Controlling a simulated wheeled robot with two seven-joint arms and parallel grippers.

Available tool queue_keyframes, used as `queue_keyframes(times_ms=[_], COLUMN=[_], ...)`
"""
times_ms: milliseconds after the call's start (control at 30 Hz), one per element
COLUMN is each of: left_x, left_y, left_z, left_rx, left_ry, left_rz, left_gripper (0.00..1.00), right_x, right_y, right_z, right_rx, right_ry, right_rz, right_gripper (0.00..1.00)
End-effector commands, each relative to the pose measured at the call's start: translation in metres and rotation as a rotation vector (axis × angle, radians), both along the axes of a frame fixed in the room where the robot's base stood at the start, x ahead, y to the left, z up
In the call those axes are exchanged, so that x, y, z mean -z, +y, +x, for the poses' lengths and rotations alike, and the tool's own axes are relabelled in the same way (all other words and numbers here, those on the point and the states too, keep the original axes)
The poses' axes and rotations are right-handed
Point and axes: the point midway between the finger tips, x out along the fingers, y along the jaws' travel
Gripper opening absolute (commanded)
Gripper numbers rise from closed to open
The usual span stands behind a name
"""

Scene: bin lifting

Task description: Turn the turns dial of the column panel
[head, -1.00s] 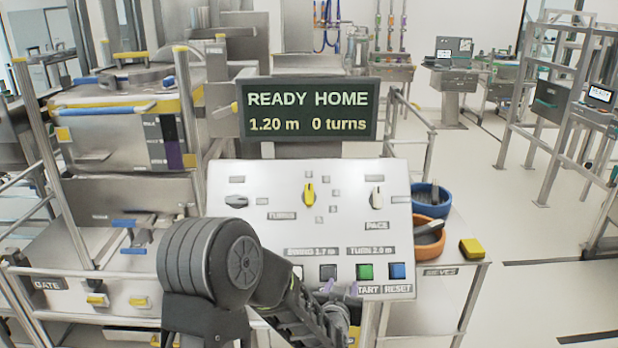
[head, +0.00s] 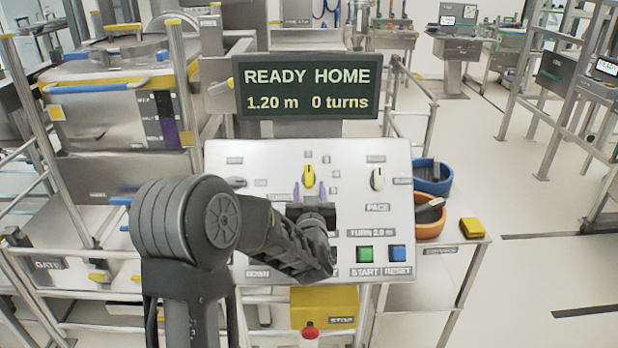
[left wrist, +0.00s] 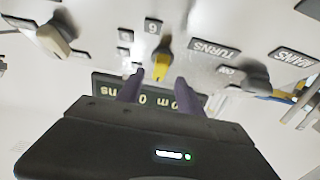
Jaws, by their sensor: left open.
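The yellow turns dial (head: 309,176) sits at the upper middle of the white column panel (head: 228,158), its knob pointing roughly up. My left gripper (head: 312,191) is open just below the dial in the head view, its purple fingers pointing at the panel. In the left wrist view the dial (left wrist: 162,65) shows just beyond the gap between the open fingertips (left wrist: 158,82), and nothing is held. Contact between fingers and dial cannot be made out. The display (head: 307,88) reads READY HOME, 1.20 m, 0 turns. My right gripper is not in view.
A pale pace knob (head: 377,179) is right of the dial, and a grey knob (head: 236,183) is left. Green start (head: 365,254) and blue reset (head: 398,253) buttons lie lower on the panel. Blue (head: 432,178) and orange (head: 430,215) bowls stand to the right.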

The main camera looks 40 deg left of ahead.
Motion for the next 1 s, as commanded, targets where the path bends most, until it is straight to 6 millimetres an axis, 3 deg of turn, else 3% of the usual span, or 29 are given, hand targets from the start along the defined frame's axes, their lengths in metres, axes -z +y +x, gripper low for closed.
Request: queue_keyframes(times_ms=[300, 633, 1000], left_x=[-0.001, 0.0, 0.0], left_y=[0.027, 0.029, 0.029], left_z=[0.035, 0.039, 0.038], left_rx=[-0.001, 0.001, 0.0], left_ry=[0.001, 0.001, 0.001], left_rz=[0.0, -0.001, -0.001], left_gripper=[0.44, 0.44, 0.14], right_x=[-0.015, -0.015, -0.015], right_y=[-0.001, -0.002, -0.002], right_z=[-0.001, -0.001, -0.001], right_rx=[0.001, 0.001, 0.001], right_ry=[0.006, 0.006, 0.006], right_rz=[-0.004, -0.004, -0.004], right_gripper=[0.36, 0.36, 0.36])
